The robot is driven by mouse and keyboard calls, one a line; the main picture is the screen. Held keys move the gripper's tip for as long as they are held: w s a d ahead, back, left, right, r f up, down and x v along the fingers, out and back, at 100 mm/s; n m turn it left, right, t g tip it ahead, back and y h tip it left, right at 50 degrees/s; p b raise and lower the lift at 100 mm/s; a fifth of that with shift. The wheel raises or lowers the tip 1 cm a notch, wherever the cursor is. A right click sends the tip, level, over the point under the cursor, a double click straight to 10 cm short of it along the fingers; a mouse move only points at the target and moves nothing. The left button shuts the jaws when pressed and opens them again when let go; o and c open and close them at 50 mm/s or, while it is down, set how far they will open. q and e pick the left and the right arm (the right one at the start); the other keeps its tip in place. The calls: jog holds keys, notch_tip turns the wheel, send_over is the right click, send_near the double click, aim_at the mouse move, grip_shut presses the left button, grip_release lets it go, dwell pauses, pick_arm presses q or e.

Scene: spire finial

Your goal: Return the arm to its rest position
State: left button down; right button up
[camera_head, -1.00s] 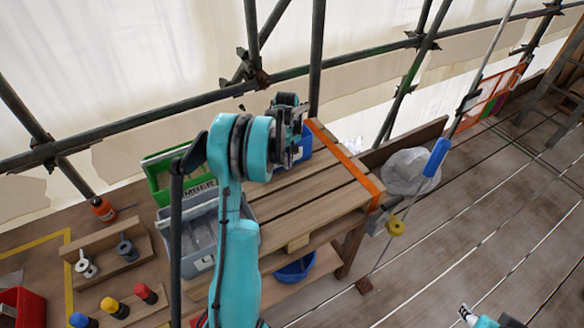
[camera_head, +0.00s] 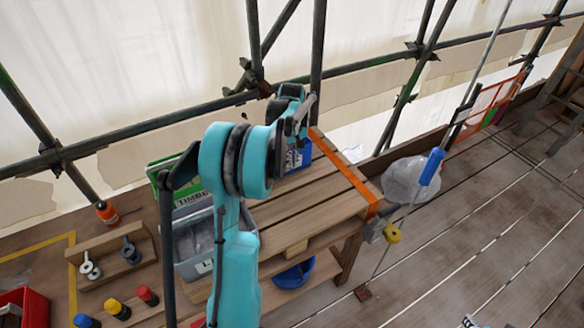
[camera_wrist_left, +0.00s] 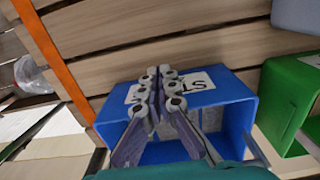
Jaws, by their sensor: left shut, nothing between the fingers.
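My left arm, teal with dark joints, rises from the bottom of the head view and bends over the bench. My left gripper (camera_head: 303,122) is at its far end, by the blue bin (camera_head: 300,154) at the bench's back. In the left wrist view the gripper's fingers (camera_wrist_left: 159,82) are shut and empty, in front of the labelled blue bin (camera_wrist_left: 232,108). Whether they touch it I cannot tell. A small pale tip at the bottom edge of the head view may be part of my right gripper (camera_head: 469,321); its jaws do not show.
A green bin (camera_head: 160,168) and a grey bin (camera_head: 193,270) stand left of the blue one. A wooden rack (camera_head: 100,245), coloured-top pieces and a red bin (camera_head: 38,306) lie left. Scaffold poles run behind. A blue-handled rod (camera_head: 431,167) leans right. The right floor is clear.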

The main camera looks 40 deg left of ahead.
pick_arm(q)
jog(key=shift+d+r, duration=0.1)
jog(key=shift+r, duration=0.75)
jog(key=shift+d, duration=0.1)
jog(key=s+d+r+m+t+b, duration=0.1)
jog(key=s+d+r+m+t, duration=0.15)
jog(key=d, duration=0.55)
jog(key=s+d+r+m+t+b, duration=0.1)
jog(key=s+d+r+m, duration=0.3)
jog(key=d, duration=0.4)
jog(key=s+d+f+m+t+b, duration=0.1)
jog(key=s+d+f+m+t, duration=0.1)
jog(key=s+d, duration=0.4)
jog(key=s+d+f+m+t+b, duration=0.1)
jog(key=s+d+f+m, duration=0.2)
jog(key=s+d+m, duration=0.2)
jog(key=shift+s+d+t, duration=0.35)
jog(key=shift+s+d, duration=0.15)
jog(key=shift+s, duration=0.4)
